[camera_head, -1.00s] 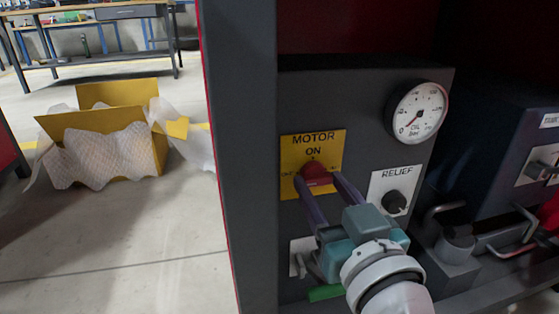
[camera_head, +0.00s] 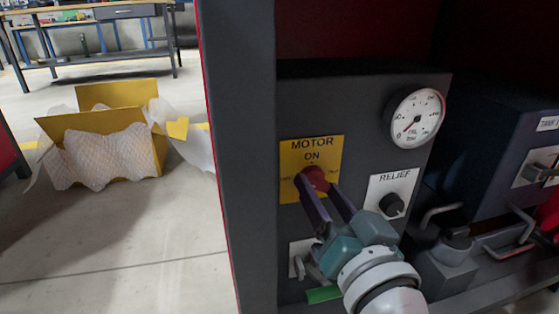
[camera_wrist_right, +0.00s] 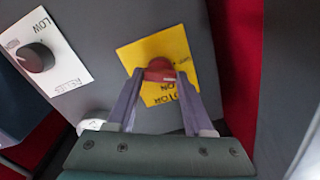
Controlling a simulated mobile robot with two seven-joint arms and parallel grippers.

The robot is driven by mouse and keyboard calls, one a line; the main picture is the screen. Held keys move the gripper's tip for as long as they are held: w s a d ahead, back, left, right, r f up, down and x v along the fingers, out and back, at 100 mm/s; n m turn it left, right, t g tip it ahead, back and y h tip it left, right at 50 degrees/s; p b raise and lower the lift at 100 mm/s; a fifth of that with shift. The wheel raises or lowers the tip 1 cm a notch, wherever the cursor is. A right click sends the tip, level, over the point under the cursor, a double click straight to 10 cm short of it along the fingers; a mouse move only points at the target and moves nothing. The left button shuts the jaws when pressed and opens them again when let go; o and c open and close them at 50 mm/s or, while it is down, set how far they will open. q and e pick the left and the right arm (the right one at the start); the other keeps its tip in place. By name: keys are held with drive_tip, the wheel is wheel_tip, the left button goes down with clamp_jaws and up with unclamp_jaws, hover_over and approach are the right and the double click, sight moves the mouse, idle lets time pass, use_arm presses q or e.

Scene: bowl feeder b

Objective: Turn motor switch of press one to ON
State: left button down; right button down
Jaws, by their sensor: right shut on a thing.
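The motor switch (camera_head: 316,178) is a red knob on a yellow plate (camera_head: 325,150) marked MOTOR and ON, on a dark grey panel. It also shows in the right wrist view (camera_wrist_right: 159,66). My right gripper (camera_head: 318,190) has its two purple fingers on either side of the knob, shut on it. In the right wrist view the fingertips (camera_wrist_right: 158,80) flank the red knob. The fingers hide part of the plate and its lower label, so I cannot read the knob's exact setting. My left gripper is not in view.
A pressure gauge (camera_head: 416,118) sits at the panel's upper right. A black RELIEF knob (camera_head: 392,205) is close beside my right gripper. A grey post (camera_head: 238,150) stands left of the panel. A yellow box (camera_head: 80,130) with wrapping lies on the floor.

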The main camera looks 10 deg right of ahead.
drive_tip(key=m, duration=0.2)
drive_tip(key=shift+m, duration=0.4)
drive_tip(key=m, duration=0.3)
drive_tip(key=shift+m, duration=0.3)
drive_tip(key=m, duration=0.4)
drive_tip(key=shift+m+b, duration=0.3)
drive_tip(key=shift+m, duration=0.8)
drive_tip(key=shift+c, duration=1.4)
unclamp_jaws()
drive_tip(key=shift+s, duration=0.1)
